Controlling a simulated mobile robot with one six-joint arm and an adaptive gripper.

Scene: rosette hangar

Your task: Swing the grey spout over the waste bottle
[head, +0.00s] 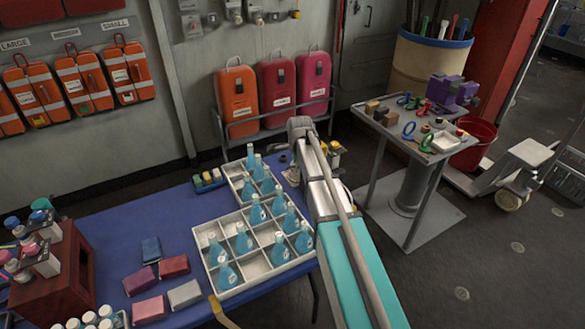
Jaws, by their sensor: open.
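I cannot make out the grey spout or pick out a waste bottle in the head view. My teal and grey arm crosses the right end of the blue table (180,238) and covers what lies behind it. The end of my arm points away and down behind its own links, so my gripper does not show. Several blue bottles (243,240) with pale tops stand in a white divided crate (258,265) left of my arm. Small yellow and metal parts (333,148) peek out just right of my arm, partly hidden.
A dark red rack (65,275) and several coloured blocks (173,266) are on the table's left part. A grey pedestal stand (398,140) with tools and a purple vise (450,92) is at right. Orange and red cases (236,100) stand at the wall.

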